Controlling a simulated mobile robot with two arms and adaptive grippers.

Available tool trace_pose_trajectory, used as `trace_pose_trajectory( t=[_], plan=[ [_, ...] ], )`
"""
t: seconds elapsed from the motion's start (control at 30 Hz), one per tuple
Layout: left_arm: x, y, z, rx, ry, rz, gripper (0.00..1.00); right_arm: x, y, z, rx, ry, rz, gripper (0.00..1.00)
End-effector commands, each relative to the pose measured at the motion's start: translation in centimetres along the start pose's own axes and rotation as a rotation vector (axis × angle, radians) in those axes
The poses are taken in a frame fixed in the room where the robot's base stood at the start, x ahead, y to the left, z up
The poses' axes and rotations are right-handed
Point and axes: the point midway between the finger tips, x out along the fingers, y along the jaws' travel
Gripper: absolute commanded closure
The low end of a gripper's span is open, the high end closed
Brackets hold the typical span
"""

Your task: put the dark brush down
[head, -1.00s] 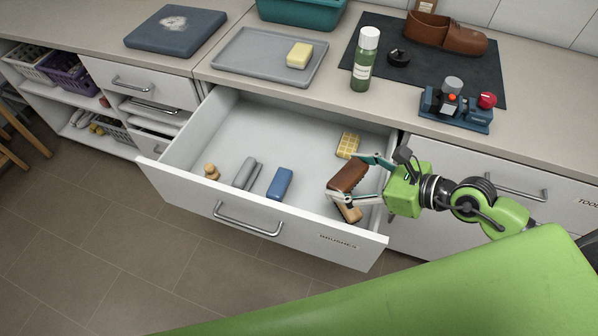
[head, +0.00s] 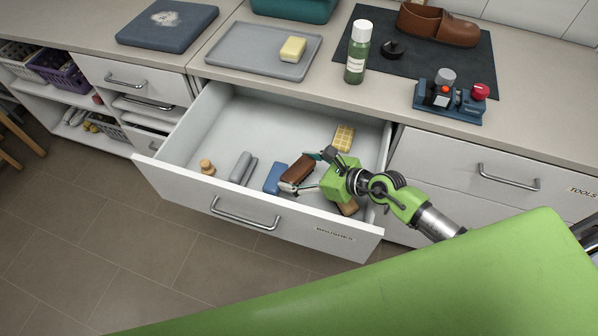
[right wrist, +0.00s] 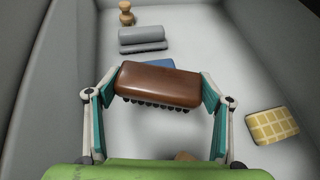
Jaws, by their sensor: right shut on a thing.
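The dark brush is a brown block with dark bristles; it shows in the head view (head: 298,169) and in the right wrist view (right wrist: 158,84). My right gripper (head: 305,172) is shut on it, with a teal-padded finger at each end of the brush in the right wrist view (right wrist: 158,88). The brush is inside the open drawer's outline (head: 225,125), beside a blue block (head: 274,178), which it partly hides in the right wrist view. I cannot tell whether the brush touches the drawer floor. My left gripper is not in view.
The drawer also holds a grey brush (head: 243,168), a small wooden piece (head: 207,167), a yellow gridded block (head: 343,137) and a tan piece (head: 348,208) under my gripper. Drawer floor behind the brush is clear. The drawer front (head: 230,217) stands near my arm.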

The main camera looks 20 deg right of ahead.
Motion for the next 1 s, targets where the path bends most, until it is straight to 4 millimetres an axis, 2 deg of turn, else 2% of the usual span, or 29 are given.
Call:
trace_pose_trajectory(
  t=[0.07,0.83,0.87,0.9,0.93,1.0],
  plan=[
    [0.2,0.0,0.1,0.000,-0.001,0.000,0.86,0.4,0.0,-0.7,0.000,-0.001,0.000,0.50],
    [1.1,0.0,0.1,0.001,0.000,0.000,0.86,1.0,-0.1,-1.8,-0.001,-0.002,-0.001,0.50],
    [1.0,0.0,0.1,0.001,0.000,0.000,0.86,1.0,0.0,-1.8,-0.001,-0.002,-0.001,0.25],
    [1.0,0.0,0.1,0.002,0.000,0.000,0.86,1.0,0.0,-1.8,-0.001,-0.002,-0.001,0.14],
    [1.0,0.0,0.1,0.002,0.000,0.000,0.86,1.0,0.0,-1.8,-0.001,-0.002,-0.001,0.10],
    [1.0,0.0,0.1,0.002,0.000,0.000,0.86,1.0,0.0,-1.8,-0.001,-0.002,-0.001,0.10]
  ],
)
